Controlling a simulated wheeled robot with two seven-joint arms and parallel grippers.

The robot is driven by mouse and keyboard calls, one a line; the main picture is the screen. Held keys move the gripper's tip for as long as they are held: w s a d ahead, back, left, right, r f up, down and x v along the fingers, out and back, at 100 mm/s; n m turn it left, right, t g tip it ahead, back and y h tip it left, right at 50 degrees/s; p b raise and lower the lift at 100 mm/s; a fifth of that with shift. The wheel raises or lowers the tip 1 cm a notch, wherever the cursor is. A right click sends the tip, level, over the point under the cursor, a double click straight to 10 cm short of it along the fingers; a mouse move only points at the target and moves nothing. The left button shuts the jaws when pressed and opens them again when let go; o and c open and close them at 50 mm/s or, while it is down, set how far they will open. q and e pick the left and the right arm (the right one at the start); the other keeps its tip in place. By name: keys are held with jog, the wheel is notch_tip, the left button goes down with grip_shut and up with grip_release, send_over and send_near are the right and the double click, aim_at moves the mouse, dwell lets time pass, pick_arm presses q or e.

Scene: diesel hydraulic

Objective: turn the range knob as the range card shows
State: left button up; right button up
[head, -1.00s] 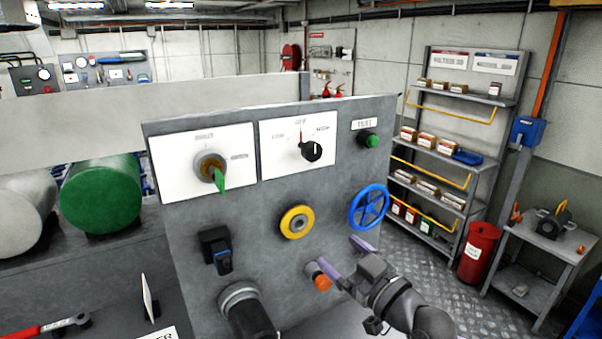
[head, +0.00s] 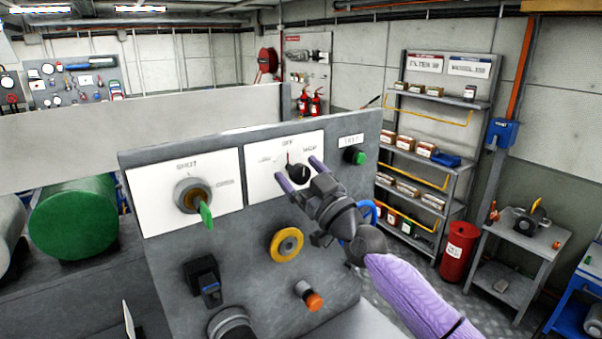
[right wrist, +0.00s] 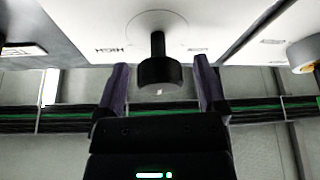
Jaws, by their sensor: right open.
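The range knob (head: 299,174) is a black round knob on a white plate (head: 262,188) on the grey panel, with a mark in line with OFF at the top and LOW and HIGH at the sides. My right gripper (head: 298,170) is open, its purple fingers on either side of the knob. In the right wrist view the knob (right wrist: 160,70) sits between the two fingers (right wrist: 160,78), with a gap on each side. I cannot tell which way the knob points. I cannot make out a range card.
Left of the knob is a rotary switch (head: 194,195) with a green handle. A green button (head: 355,156) sits to the right, a yellow ring (head: 286,245) and an orange-tipped knob (head: 310,297) below. A blue handwheel (head: 371,208) is partly behind my right arm.

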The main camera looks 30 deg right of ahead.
grip_shut()
jog(key=shift+r+m+h+p, duration=0.1)
jog(key=shift+m+h+p, duration=0.5)
jog(key=shift+m+p, duration=0.3)
jog(key=m+h+p, duration=0.2)
jog(key=m+p, duration=0.1)
jog(key=m+h+p, duration=0.2)
jog(key=m, duration=0.2)
jog(key=m+h+p, duration=0.1)
jog(key=m+p, duration=0.2)
jog(key=m, duration=0.1)
jog(key=shift+g+h+p, duration=0.35)
jog(key=shift+g+h, duration=0.05)
jog(key=shift+m+g+h+p, duration=0.65)
jog(key=shift+m+p, duration=0.85)
jog(key=shift+m, duration=0.7)
jog(key=shift+f, duration=0.2)
grip_release()
